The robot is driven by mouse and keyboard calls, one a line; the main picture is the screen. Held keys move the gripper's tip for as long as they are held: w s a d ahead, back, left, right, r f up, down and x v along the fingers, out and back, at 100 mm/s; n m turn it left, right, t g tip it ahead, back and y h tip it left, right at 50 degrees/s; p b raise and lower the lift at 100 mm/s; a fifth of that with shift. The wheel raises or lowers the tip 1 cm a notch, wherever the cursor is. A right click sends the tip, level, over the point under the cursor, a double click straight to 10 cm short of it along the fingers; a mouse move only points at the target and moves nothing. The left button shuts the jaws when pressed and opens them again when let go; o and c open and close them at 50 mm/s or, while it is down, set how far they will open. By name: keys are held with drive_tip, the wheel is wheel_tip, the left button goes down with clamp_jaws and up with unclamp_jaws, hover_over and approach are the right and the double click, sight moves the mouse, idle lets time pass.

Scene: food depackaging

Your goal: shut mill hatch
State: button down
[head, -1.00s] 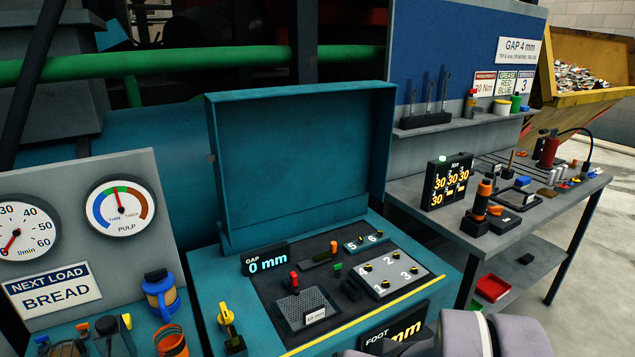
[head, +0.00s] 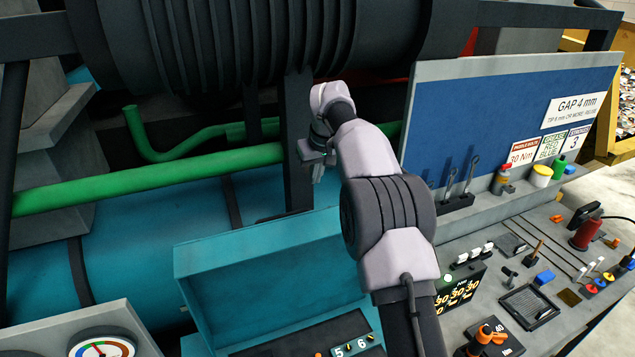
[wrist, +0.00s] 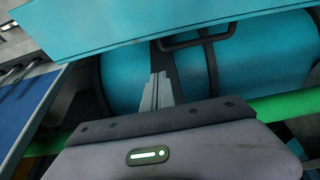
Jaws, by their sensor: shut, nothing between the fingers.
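The mill hatch (head: 255,285) is a teal box-shaped lid standing open, tilted up behind the control deck (head: 300,342). My gripper (head: 318,176) is above and behind the lid's upper edge, fingers pointing down, apart from the lid. The gripper is shut and empty. In the wrist view the hatch (wrist: 150,28) crosses the top, with a dark bar handle (wrist: 192,42) at its lower edge. The closed fingers (wrist: 157,90) show below it against the teal drum. My arm hides the lid's right end in the head view.
A green pipe (head: 150,180) and a dark upright post (head: 296,150) are behind my gripper, close to it in the picture. A ribbed dark cylinder (head: 250,40) is overhead. A blue backboard (head: 490,125) and a tool bench (head: 560,260) stand at the right.

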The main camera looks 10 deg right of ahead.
drive_tip(key=f+p, duration=0.1)
drive_tip(key=f, duration=0.7)
drive_tip(key=shift+s, duration=0.2)
drive_tip(key=shift+d+f, duration=0.15)
drive_tip(key=shift+f, duration=0.1)
drive_tip(key=shift+s, duration=0.2)
